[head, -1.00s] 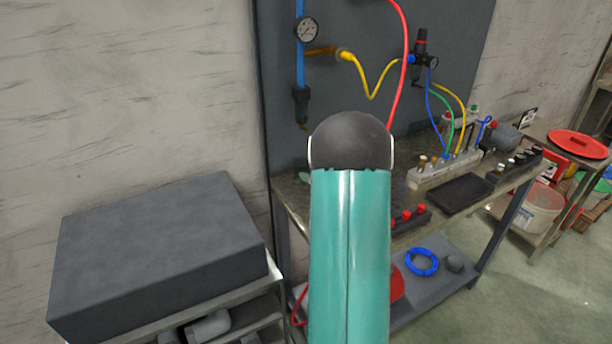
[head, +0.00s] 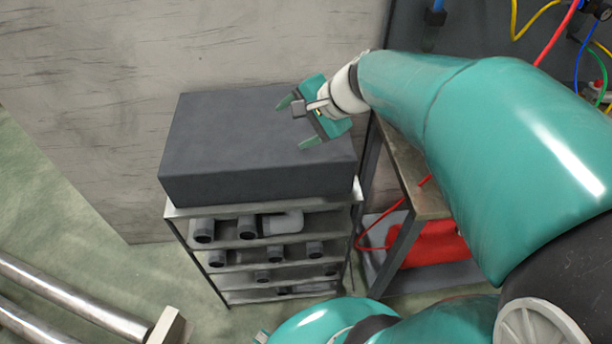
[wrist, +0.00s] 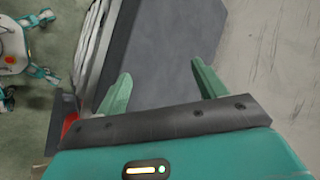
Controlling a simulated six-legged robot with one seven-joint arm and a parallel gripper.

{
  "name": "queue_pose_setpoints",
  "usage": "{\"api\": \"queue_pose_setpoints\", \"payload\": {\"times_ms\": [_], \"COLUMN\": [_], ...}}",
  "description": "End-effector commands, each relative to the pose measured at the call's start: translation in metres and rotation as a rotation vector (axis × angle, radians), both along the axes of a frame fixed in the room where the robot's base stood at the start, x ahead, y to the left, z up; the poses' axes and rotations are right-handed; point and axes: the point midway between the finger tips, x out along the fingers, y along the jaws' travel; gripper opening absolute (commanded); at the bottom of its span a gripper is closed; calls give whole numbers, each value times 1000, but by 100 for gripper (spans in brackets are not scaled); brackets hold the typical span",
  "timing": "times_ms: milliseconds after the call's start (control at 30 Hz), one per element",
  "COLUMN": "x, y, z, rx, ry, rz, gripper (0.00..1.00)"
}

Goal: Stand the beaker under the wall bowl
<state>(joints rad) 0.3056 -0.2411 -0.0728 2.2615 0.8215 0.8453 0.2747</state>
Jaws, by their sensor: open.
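My gripper (head: 295,122) is open and empty in the head view, above the right part of a dark grey box-shaped block. In the wrist view my gripper (wrist: 158,88) shows two green fingers spread apart with nothing between them, and the block's dark top lies beyond. I see no beaker and no wall bowl in either current view.
The dark grey block (head: 225,135) sits on a shelf rack (head: 290,255) holding several grey pipe fittings. A workbench (head: 425,195) stands to the right, with a red object (head: 435,245) below it. A bare wall (head: 130,60) rises behind. Floor at left is partly clear.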

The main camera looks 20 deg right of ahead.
Motion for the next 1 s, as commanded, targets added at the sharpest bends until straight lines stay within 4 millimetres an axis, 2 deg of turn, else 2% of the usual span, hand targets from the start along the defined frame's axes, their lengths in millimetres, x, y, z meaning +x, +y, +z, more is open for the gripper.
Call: {"api": "queue_pose_setpoints", "payload": {"times_ms": [33,100,200,300,400,600,1000], "x": [-20,-47,-83,-114,-134,-148,-148], "y": [18,34,48,52,50,45,45], "z": [4,4,4,3,3,3,3], "rx": [-96,-242,-457,-662,-824,-959,-957], "ry": [-16,-32,-60,-88,-107,-118,-117], "rz": [110,261,468,647,775,872,869], "gripper": [70,70,70,70,70,70,70]}}
